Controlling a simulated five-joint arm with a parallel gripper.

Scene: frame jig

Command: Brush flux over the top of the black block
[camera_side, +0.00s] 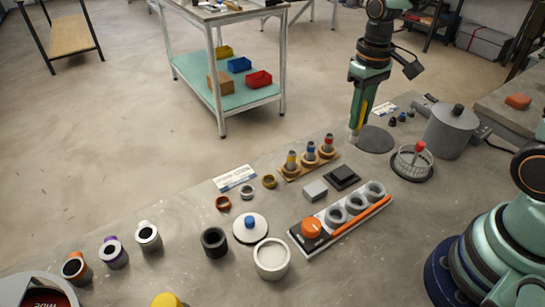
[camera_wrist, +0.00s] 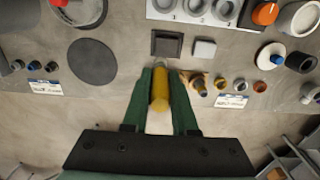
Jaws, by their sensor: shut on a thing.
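The black block (camera_side: 342,177) lies on the bench as a dark square with a raised dark middle, beside a light grey block (camera_side: 315,190). In the wrist view the black block (camera_wrist: 166,43) is just beyond my fingertips. My gripper (camera_side: 355,130) is above the bench at its far side, near a flat dark disc (camera_side: 376,140). It is shut on a yellow-handled tool (camera_wrist: 160,95), whose far end is hard to make out. A gap shows between the tool and the block in the side view. I cannot tell which container holds flux.
A wooden rack (camera_side: 290,174) holds several banded tools left of the black block. A white tray (camera_side: 319,246) with grey rings and an orange knob lies in front. A wire basket (camera_side: 412,165) and grey pot (camera_side: 450,130) stand right. A white jar (camera_side: 272,258) is near.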

